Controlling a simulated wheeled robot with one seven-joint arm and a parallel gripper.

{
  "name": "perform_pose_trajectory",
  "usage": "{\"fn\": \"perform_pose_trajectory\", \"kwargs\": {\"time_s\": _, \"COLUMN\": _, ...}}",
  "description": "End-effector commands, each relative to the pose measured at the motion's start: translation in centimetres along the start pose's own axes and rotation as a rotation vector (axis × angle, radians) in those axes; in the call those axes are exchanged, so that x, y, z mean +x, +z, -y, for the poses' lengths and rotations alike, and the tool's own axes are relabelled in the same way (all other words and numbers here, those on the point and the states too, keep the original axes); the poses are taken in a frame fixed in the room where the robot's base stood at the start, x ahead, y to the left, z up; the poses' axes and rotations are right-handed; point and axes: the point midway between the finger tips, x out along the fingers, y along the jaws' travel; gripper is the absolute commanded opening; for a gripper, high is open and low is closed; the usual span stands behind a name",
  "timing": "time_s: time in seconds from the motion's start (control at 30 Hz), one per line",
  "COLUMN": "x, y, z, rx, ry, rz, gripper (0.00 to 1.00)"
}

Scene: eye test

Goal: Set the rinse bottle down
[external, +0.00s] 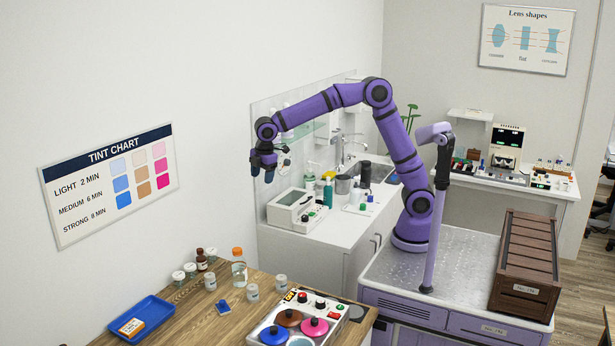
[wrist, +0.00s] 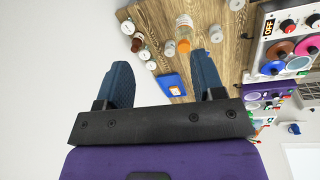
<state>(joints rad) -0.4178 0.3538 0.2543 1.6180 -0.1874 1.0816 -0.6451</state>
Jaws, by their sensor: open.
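A clear bottle with an orange cap (external: 239,272) stands upright on the wooden table; I take it to be the rinse bottle, though its label is not readable. It also shows beyond my fingers in the wrist view (wrist: 184,24). My gripper (external: 269,171) is high in the air above and behind the table, well apart from the bottle. In the wrist view my gripper (wrist: 164,62) has its two blue fingers spread wide, with nothing between them.
Several small jars (external: 252,292), a brown bottle (external: 202,262) and a blue tray (external: 152,318) share the wooden table (external: 190,318) with a tint unit with coloured lids (external: 300,318). A white counter (external: 335,228) with bottles and a sink stands behind.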

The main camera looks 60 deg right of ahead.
Motion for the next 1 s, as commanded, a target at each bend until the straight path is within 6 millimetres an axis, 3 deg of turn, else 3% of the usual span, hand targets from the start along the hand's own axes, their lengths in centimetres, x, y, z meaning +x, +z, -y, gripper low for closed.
{"fn": "perform_pose_trajectory", "kwargs": {"time_s": 0.03, "x": -1.6, "y": 2.3, "z": 0.1, "rx": 0.053, "ry": 0.019, "rz": -0.004, "gripper": 0.62}}
{"fn": "perform_pose_trajectory", "kwargs": {"time_s": 0.2, "x": -5.2, "y": 9.3, "z": 1.2, "rx": 0.242, "ry": 0.065, "rz": -0.017, "gripper": 0.62}}
{"fn": "perform_pose_trajectory", "kwargs": {"time_s": 0.5, "x": -9.5, "y": 21.1, "z": 5.8, "rx": 0.588, "ry": 0.136, "rz": -0.062, "gripper": 0.62}}
{"fn": "perform_pose_trajectory", "kwargs": {"time_s": 0.77, "x": -10.8, "y": 29.8, "z": 11.8, "rx": 0.892, "ry": 0.186, "rz": -0.126, "gripper": 0.62}}
{"fn": "perform_pose_trajectory", "kwargs": {"time_s": 1.0, "x": -9.8, "y": 36.0, "z": 18.3, "rx": 1.164, "ry": 0.216, "rz": -0.205, "gripper": 0.62}}
